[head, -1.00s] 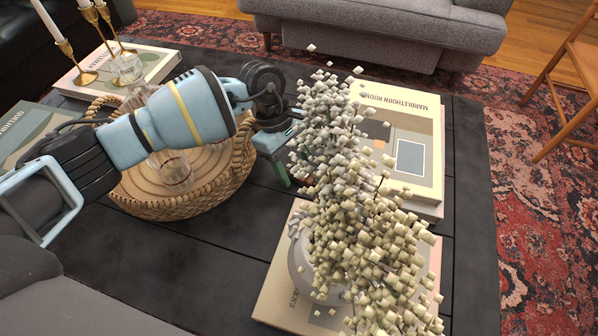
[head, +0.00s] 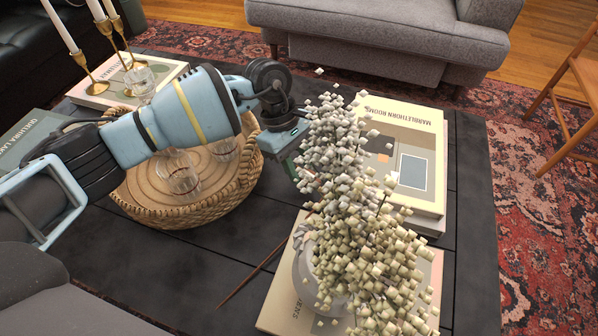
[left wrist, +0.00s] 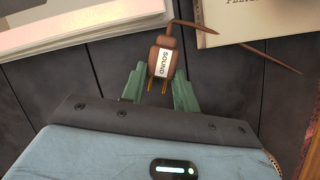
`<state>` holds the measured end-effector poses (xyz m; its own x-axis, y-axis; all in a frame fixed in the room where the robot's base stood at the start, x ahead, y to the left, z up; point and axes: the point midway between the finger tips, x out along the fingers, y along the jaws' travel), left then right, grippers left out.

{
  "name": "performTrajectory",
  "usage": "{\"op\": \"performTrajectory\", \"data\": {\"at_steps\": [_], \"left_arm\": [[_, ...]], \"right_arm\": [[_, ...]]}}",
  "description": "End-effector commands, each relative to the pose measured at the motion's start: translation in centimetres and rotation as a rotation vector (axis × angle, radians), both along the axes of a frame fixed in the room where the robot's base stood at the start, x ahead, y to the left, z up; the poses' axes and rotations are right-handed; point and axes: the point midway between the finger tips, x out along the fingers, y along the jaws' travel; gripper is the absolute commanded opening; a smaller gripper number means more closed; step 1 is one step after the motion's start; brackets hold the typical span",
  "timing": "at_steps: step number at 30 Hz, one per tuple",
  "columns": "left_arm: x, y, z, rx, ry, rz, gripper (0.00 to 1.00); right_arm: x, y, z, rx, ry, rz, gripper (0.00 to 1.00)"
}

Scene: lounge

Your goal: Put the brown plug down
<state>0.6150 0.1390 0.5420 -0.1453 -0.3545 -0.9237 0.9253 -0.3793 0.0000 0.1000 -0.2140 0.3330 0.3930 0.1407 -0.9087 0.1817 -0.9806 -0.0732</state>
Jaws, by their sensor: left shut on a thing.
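My left gripper (left wrist: 158,80) has its green fingers shut on the brown plug (left wrist: 170,43) in the left wrist view. The plug has a white label reading "SOUND" and brass pins pointing back toward my wrist. Its brown cord (left wrist: 190,24) bends off to the right over a book. In the head view my left gripper (head: 286,158) is over the dark table (head: 185,262), between the basket and the plant. The plug itself is hidden there behind the gripper and plant. A thin brown cord (head: 250,275) shows below. I cannot tell whether the plug touches the table.
A leafy plant (head: 365,255) in a round vase on a book stands right beside the gripper. Books (head: 425,165) lie behind it. A woven basket (head: 190,213) with glasses is at left, with brass candlesticks (head: 85,75) beyond. Bare table lies in front of the basket.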

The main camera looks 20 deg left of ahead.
Motion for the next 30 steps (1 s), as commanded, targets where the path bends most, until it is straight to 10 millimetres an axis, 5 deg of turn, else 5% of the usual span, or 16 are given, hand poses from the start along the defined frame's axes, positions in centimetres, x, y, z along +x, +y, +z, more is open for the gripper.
{"op": "performTrajectory", "data": {"at_steps": [3,9,20,25,30], "left_arm": [[0.1,0.0,2.9,0.0,-0.006,-0.001,0.04],[0.0,0.0,5.6,0.0,-0.003,0.001,0.04],[-0.3,0.2,6.8,0.001,-0.002,-0.031,0.04],[-2.9,1.3,8.5,0.003,-0.003,-0.256,0.04],[-8.0,3.7,10.8,0.006,-0.002,-0.652,0.04]], "right_arm": [[-0.1,0.0,1.0,-0.001,-0.004,0.0,0.56],[-0.5,0.0,1.8,0.0,-0.001,0.0,0.56],[-0.3,0.0,2.0,0.0,-0.005,0.0,0.56],[0.1,0.0,2.0,0.0,-0.013,0.0,0.56],[0.5,0.0,2.0,0.0,-0.019,0.0,0.56]]}}
